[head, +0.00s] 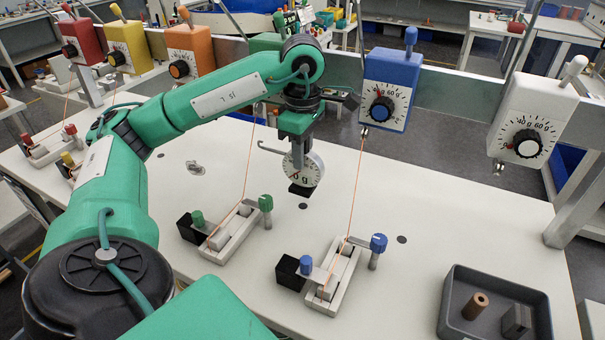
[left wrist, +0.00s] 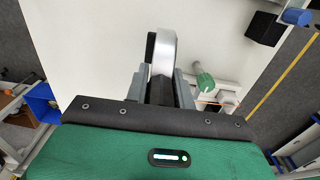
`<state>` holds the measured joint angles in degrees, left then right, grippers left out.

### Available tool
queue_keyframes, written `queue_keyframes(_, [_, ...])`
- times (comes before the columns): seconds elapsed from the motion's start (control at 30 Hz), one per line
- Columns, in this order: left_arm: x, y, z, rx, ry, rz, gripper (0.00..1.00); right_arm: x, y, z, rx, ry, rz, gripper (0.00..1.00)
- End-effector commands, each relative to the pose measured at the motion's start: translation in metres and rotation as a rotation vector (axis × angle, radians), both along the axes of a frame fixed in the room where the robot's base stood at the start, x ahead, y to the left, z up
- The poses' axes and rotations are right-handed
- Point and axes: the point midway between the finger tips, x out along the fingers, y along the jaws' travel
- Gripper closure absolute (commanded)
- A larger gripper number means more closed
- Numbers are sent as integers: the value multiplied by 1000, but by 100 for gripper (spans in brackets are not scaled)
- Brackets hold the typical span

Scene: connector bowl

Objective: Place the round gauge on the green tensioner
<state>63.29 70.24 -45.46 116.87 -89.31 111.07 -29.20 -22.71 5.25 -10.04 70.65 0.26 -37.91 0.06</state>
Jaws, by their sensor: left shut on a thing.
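My left gripper (head: 298,150) is shut on the round gauge (head: 310,172), which has a white dial, a metal rim and a thin hooked arm sticking out to the left. The gauge hangs over the table, apart from the tensioners. In the left wrist view my gripper (left wrist: 160,88) holds the gauge (left wrist: 167,50) edge-on between its fingers. The green tensioner (head: 228,236), a pale block with green knobs and a black block, stands on the table lower left of the gauge; its knob also shows in the left wrist view (left wrist: 205,82). My right gripper is out of view.
The blue tensioner (head: 338,272) stands to the right of the green one. Orange cords run up from both. A grey tray (head: 447,325) with small parts is at lower right. Spring-scale boxes, such as the blue one (head: 387,85), hang along a rail behind. The table's right middle is clear.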

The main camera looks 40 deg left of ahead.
Motion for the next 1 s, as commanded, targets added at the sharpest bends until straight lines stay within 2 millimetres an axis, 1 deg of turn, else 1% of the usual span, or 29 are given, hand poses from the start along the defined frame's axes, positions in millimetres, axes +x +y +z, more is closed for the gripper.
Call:
queue_keyframes(0.17, [0, 0, -14, 1, 1, 2, 100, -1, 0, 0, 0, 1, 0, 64])
queue_keyframes(0.4, [-1, 0, -49, 1, 1, 2, 100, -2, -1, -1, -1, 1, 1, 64])
queue_keyframes(0.5, [-1, 0, -54, 1, -1, 1, 100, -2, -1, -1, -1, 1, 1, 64])
queue_keyframes(0.67, [0, 0, -55, 0, -1, 1, 100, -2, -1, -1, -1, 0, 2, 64])
queue_keyframes(0.7, [0, 0, -55, 1, 0, 1, 73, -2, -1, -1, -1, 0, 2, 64])
queue_keyframes(0.77, [0, 0, -55, 0, 0, 1, 61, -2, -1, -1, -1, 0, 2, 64])
queue_keyframes(0.8, [0, 0, -55, 0, 0, 1, 54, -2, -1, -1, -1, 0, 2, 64])
queue_keyframes(1.0, [0, 0, -55, 0, 0, 1, 53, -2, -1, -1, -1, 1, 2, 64])
